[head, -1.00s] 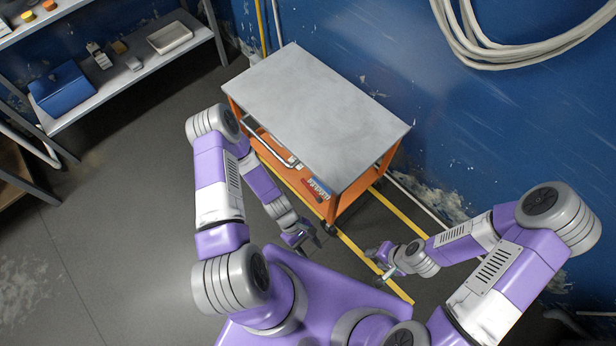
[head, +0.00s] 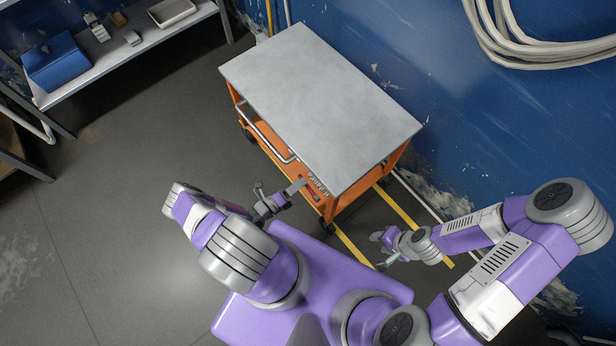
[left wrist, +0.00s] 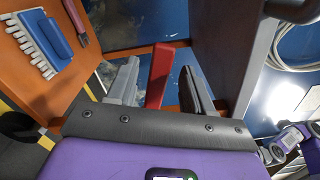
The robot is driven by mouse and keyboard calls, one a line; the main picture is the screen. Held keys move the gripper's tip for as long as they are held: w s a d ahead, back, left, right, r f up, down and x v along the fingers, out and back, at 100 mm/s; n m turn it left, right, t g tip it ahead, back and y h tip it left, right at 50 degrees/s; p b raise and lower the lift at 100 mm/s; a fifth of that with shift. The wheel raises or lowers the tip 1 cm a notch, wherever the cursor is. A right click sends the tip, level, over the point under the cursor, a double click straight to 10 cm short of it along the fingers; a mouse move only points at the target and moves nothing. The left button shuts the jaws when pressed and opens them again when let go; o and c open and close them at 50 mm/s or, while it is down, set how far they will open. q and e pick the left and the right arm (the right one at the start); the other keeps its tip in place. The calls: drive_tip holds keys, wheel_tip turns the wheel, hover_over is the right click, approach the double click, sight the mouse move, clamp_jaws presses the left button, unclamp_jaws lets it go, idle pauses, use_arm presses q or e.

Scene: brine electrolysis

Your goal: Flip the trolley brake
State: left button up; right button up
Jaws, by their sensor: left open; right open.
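The trolley (head: 320,105) has a grey top and an orange frame and stands against the blue wall. In the left wrist view a red lever (left wrist: 158,75), which looks like the brake, shows between the two fingers of my left gripper (left wrist: 160,88). The fingers are open, with gaps on both sides of the lever; its lower end is hidden by the gripper body. In the head view my left gripper (head: 278,196) is at the trolley's near lower side. My right gripper (head: 382,250) is open and empty, apart from the trolley, right of its near corner.
A blue-and-white brush (left wrist: 45,38) lies on the orange trolley panel. The trolley's handle bar (head: 270,142) runs along its left side. A shelf (head: 120,50) with a blue box (head: 60,68) stands upper left. Floor is clear left of the trolley. Pale hoses (head: 510,50) hang on the wall.

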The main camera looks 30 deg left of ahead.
use_arm(q)
drive_tip(key=shift+b+x, duration=0.3)
drive_tip(key=shift+x, duration=1.95)
drive_tip(key=shift+c, duration=0.5)
clamp_jaws()
